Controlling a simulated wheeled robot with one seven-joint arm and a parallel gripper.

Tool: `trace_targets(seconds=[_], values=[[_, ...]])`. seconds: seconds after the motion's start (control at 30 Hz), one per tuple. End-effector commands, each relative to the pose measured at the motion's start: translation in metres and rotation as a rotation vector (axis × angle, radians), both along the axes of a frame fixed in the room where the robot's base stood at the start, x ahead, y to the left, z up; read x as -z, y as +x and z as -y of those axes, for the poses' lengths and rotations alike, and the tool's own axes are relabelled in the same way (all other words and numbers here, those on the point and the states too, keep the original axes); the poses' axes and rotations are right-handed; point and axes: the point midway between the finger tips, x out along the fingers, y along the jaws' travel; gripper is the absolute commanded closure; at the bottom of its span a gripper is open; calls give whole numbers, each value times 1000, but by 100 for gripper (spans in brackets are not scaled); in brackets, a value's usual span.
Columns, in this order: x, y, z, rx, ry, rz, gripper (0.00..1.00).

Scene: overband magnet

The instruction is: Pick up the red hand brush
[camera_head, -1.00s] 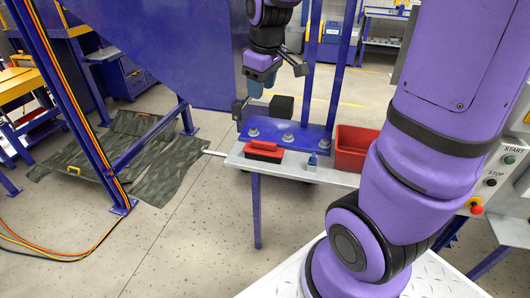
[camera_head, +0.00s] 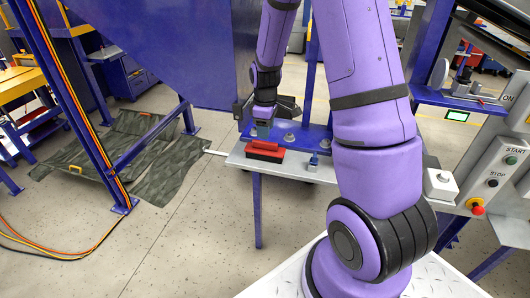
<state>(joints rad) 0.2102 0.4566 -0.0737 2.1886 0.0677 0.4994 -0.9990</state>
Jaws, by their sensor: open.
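The red hand brush (camera_head: 268,148), with a dark lower part, lies on the light grey table (camera_head: 237,160) near its left front edge. My gripper (camera_head: 262,129) points down just behind and above the brush, with its tip close to it in the picture. Its jaws are open. The fingers are small and dark, and I cannot tell whether they touch the brush.
A blue plate with bolts (camera_head: 290,137) stands behind the brush, below a blue post. A small blue item (camera_head: 313,161) lies to the right. A control panel (camera_head: 491,183) is at far right. Floor in front of the table is clear.

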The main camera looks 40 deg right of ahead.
Motion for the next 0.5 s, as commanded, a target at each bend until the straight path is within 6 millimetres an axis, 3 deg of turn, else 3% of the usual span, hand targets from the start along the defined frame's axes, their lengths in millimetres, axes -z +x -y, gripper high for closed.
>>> trace_targets(seconds=[0.27,0.5], values=[[19,1,0,0,1,-1,53],[51,5,2,1,0,-1,53]])
